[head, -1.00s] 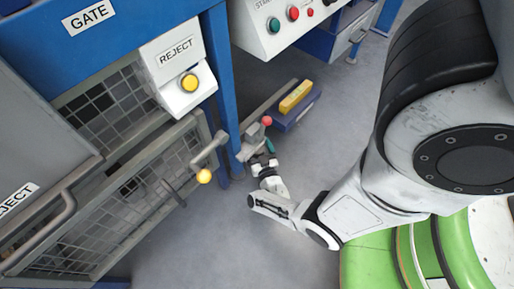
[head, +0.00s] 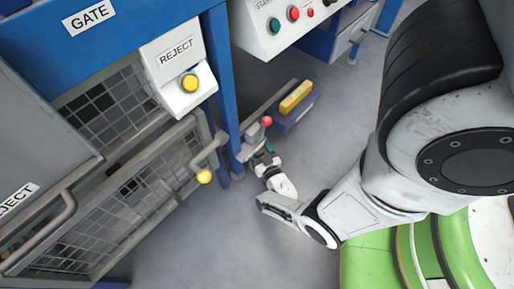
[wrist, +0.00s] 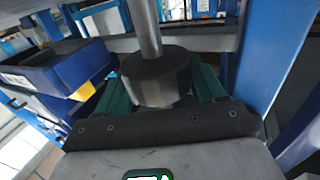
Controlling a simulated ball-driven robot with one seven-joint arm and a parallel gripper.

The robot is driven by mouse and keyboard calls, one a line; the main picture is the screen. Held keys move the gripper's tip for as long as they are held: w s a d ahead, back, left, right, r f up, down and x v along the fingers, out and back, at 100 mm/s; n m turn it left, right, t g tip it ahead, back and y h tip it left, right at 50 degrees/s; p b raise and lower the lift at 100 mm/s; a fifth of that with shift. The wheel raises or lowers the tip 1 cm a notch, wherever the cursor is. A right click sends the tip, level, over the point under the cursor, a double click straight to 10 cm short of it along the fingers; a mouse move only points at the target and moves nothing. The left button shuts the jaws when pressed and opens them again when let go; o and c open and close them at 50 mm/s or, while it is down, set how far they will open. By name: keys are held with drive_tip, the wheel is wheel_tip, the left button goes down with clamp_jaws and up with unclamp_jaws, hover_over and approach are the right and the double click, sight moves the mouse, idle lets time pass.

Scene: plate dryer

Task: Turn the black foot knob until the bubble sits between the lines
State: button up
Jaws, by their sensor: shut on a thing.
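The black foot knob (wrist: 157,78) hangs below a metal stem in the wrist view. The teal fingers of my gripper (wrist: 163,88) are on either side of it and shut on it. In the head view my gripper (head: 264,158) is low beside the blue post, and I cannot make out the knob there. A yellow bar that looks like a level (head: 295,96) lies on a blue block in the head view. Its bubble and lines are too small to read.
A red-tipped lever (head: 266,121) stands just above my gripper. A mesh gate with a yellow-ended handle (head: 204,176) is to the left, below a yellow REJECT button (head: 190,83). A blue bin (wrist: 60,70) is at left in the wrist view. Grey floor is clear below.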

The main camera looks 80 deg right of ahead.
drive_tip(key=shift+s+n+t+y, duration=0.1)
drive_tip(key=shift+n+t+y, duration=0.5)
drive_tip(key=shift+t, duration=0.1)
drive_tip(key=o, duration=1)
drive_tip(key=shift+c, duration=0.2)
